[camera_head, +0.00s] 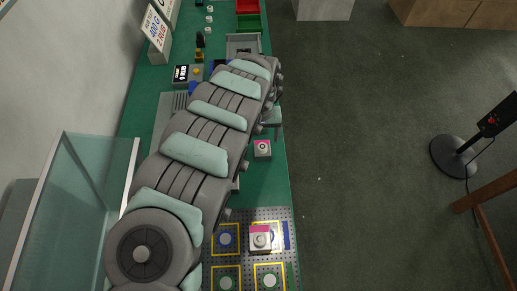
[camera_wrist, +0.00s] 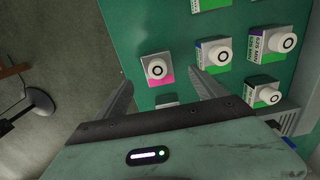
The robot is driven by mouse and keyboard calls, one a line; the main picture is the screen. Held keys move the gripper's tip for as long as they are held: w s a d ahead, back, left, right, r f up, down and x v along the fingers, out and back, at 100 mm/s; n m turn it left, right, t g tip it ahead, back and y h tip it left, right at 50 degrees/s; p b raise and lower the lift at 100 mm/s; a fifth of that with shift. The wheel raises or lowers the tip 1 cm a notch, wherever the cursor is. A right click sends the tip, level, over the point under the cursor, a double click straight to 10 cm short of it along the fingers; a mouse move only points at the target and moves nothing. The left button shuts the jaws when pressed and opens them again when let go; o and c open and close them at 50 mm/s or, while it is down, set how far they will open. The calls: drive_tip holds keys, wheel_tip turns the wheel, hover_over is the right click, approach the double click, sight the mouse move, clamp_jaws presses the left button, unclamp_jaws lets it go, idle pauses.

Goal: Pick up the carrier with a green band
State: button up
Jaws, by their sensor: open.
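In the wrist view, several grey carriers with round white knobs stand on a green surface. A carrier with a green band (camera_wrist: 262,95) is at the right, outside my right finger. Another with a green band (camera_wrist: 268,42) is above it, and one more (camera_wrist: 208,4) is cut off by the top edge. A carrier with a pink band (camera_wrist: 157,70) shows between the fingertips of my gripper (camera_wrist: 160,77), which is open and empty. In the head view my arm hides most of the gripper.
In the head view, a pink-banded carrier (camera_head: 262,148) stands near the green bench's right edge. Another (camera_head: 261,238) sits on a perforated plate (camera_head: 285,215) with yellow-outlined squares. A glass-sided box (camera_head: 70,205) is at left; red and green bins (camera_head: 248,15) are at the far end.

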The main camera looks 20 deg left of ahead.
sight(263, 145)
wheel_tip(263, 145, down, 5)
drive_tip(key=shift+d+f, duration=0.1)
drive_tip(key=shift+d, duration=0.05)
drive_tip(key=shift+w+f+b, duration=0.2)
drive_tip(key=shift+f+b, duration=0.1)
drive_tip(key=shift+f, duration=0.25)
drive_tip(key=shift+w+f+b, duration=0.2)
drive_tip(key=shift+f+b, duration=0.05)
drive_tip(key=shift+f, duration=1.65)
drive_tip(key=shift+c, duration=0.6)
drive_tip(key=c, duration=1.4)
drive_tip(key=shift+r, duration=0.1)
